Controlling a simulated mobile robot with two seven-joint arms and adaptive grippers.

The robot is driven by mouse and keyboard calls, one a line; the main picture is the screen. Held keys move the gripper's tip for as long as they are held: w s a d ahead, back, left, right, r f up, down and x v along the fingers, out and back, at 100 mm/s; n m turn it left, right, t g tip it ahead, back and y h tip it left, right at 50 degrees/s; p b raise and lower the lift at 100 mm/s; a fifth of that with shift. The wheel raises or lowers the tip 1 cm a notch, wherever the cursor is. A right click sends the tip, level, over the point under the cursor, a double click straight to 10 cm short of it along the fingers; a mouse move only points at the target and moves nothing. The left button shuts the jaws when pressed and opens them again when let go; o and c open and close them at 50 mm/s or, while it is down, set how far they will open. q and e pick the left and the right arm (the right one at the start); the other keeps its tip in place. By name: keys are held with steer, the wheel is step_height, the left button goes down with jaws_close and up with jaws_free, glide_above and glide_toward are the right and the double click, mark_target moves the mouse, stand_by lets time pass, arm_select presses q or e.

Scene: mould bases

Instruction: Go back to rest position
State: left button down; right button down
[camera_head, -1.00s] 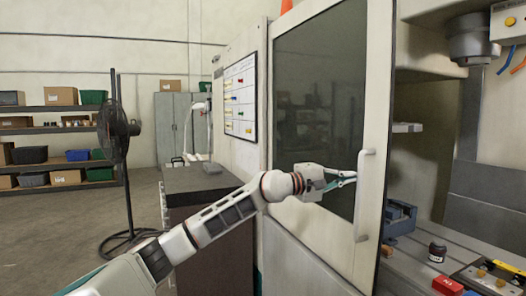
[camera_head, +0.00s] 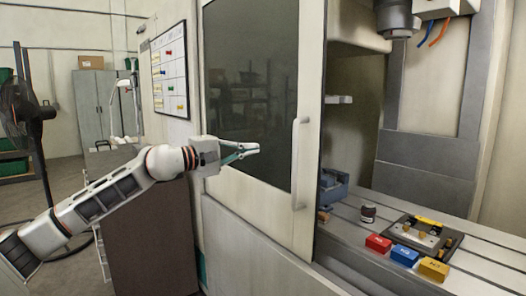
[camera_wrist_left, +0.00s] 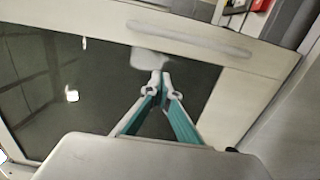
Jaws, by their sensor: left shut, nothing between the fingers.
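My left gripper (camera_head: 254,148) is shut and empty, held in front of the machine door's dark window in the head view. Its fingertips point right, toward the door handle (camera_head: 299,165), and are apart from it in the picture. The left wrist view shows the closed teal fingers (camera_wrist_left: 161,80) with the pale door frame and handle (camera_wrist_left: 190,38) beyond them. My left arm reaches in from the lower left. My right gripper is not in view.
The machine door (camera_head: 311,120) stands left of the open machine bay. A fan (camera_head: 22,105) stands at left.

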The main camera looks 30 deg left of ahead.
arm_select(q)
steer(key=s+d+f+n+h, duration=0.1)
steer(key=s+d+f+n, duration=0.2)
steer(key=d+f+n, duration=0.45)
steer(key=s+d+f+n, duration=0.2)
steer(key=d+f+n, duration=0.2)
steer(key=f+n, duration=0.7)
steer(key=s+d+f+n+h, duration=0.1)
steer(key=s+d+f+n, duration=0.35)
steer(key=f, duration=0.85)
steer(key=s+d+f+n+g+y, duration=0.3)
steer(key=s+f+n, duration=1)
steer(key=f+n, duration=0.3)
steer(key=s+d+f+n+g+y, duration=0.3)
steer(key=s+f+n+y, duration=0.1)
steer(key=s+f+n, duration=1)
step_height(320, 180, down, 3)
steer(key=shift+r+n, duration=0.15)
steer(key=shift+n, duration=0.75)
steer(key=shift+d, duration=0.1)
